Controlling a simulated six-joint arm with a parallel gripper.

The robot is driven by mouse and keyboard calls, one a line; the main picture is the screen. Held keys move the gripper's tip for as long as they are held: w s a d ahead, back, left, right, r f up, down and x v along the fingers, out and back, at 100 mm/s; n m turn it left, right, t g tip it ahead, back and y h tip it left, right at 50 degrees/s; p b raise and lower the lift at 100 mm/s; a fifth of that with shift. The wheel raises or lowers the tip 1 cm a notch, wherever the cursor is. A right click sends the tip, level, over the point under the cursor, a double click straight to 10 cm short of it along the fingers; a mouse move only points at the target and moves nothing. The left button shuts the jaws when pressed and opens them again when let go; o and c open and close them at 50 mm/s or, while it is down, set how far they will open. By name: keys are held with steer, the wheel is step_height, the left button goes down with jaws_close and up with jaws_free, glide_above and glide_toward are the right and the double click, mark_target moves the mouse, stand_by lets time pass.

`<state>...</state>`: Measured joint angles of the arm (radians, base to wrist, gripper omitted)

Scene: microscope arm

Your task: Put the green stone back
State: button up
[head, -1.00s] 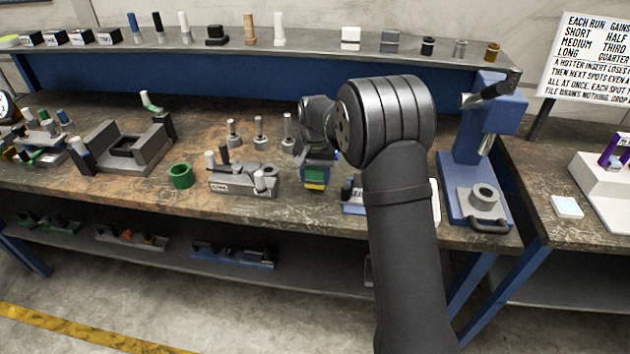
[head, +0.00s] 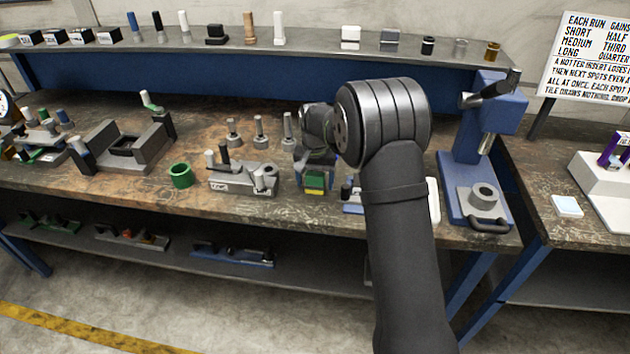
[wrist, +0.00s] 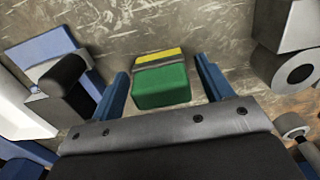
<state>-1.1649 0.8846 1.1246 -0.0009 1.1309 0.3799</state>
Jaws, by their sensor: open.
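A green block with a yellow layer (head: 315,181), the only stone-like green thing, is on the bench below my gripper in the head view. In the wrist view the green block (wrist: 160,87) sits between the two blue fingers, its yellow part on the far side. My gripper (wrist: 162,72) is open, with a gap between each finger and the block. In the head view my gripper (head: 315,158) is partly hidden by my own arm. I cannot tell how far the fingertips are above the bench.
A grey fixture with pegs (head: 240,180) and a green ring (head: 181,175) lie to the left. A blue fixture with a black knob (wrist: 68,72) is close left in the wrist view. A blue press (head: 480,150) stands right. A rear shelf (head: 310,43) holds small parts.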

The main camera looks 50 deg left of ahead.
mark_target(315, 175)
step_height(315, 175, up, 12)
stand_by(0.4)
step_height(315, 175, down, 12)
steer(key=shift+f, duration=0.1)
steer(key=shift+a+r, duration=0.1)
steer(key=shift+r, duration=1.7)
